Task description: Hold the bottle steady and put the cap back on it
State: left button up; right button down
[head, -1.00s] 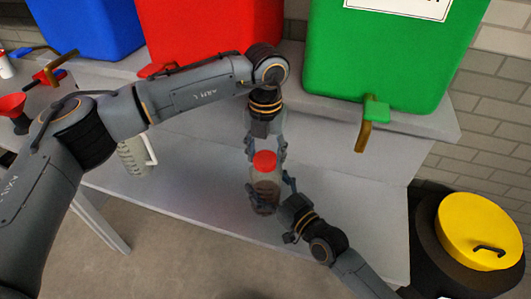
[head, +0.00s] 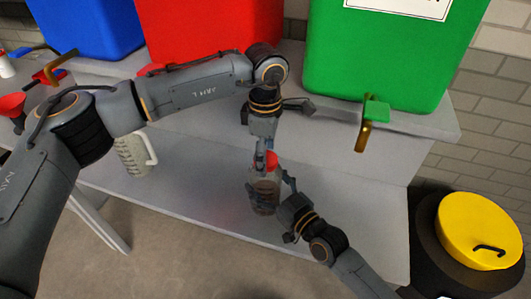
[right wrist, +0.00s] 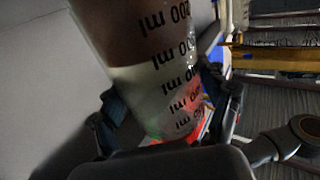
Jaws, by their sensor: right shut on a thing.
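The clear bottle (head: 264,198) stands upright on the grey bench with dark contents low inside it. My right gripper (head: 270,190) is shut around its body from the lower right. In the right wrist view the bottle (right wrist: 160,75) with black ml marks lies between the fingers. The red cap (head: 271,158) is at the bottle's mouth; whether it is seated cannot be told. My left gripper (head: 264,152) points down at the cap from above. Its fingers are seen nearly edge-on and cover part of the cap, so their opening is unclear.
A jug (head: 134,156) stands to the left on the bench (head: 200,195). Blue (head: 95,25), red (head: 205,30) and green (head: 390,50) containers with taps line the back. A yellow-lidded bin (head: 480,230) stands at the right. A red funnel (head: 12,105) is at far left.

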pick_arm(q)
jog(key=shift+r, duration=0.15)
notch_tip(320, 180, up, 12)
dwell(0.6)
pick_arm(e)
grip_release()
jog(key=v, duration=1.2)
pick_arm(q)
jog(key=shift+f, duration=0.2)
